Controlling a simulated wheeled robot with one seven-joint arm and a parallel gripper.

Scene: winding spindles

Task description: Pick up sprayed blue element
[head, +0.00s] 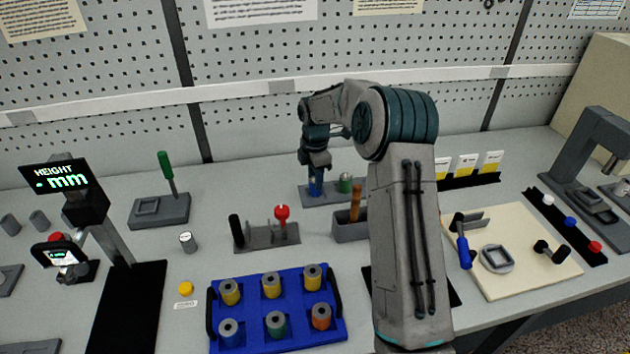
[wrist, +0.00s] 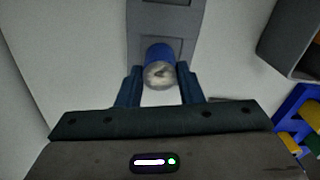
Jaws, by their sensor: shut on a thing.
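The blue element (wrist: 159,55) is a short blue cylinder with a pale, speckled metallic end. It stands on a grey holder (wrist: 160,16) in the wrist view. My gripper (wrist: 160,88) is shut on it, with one dark blue finger on each side. In the head view my gripper (head: 315,172) reaches down to the blue element (head: 315,187) at the left end of the grey holder (head: 331,198). A green element (head: 345,183) stands on the same holder to the right. Whether the blue element is seated or slightly lifted cannot be told.
A grey bin (head: 350,230) with a brown handle stands just in front of the holder. A stand with a red knob (head: 281,212) is to the left. A blue tray (head: 253,299) with several spindles lies at the front.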

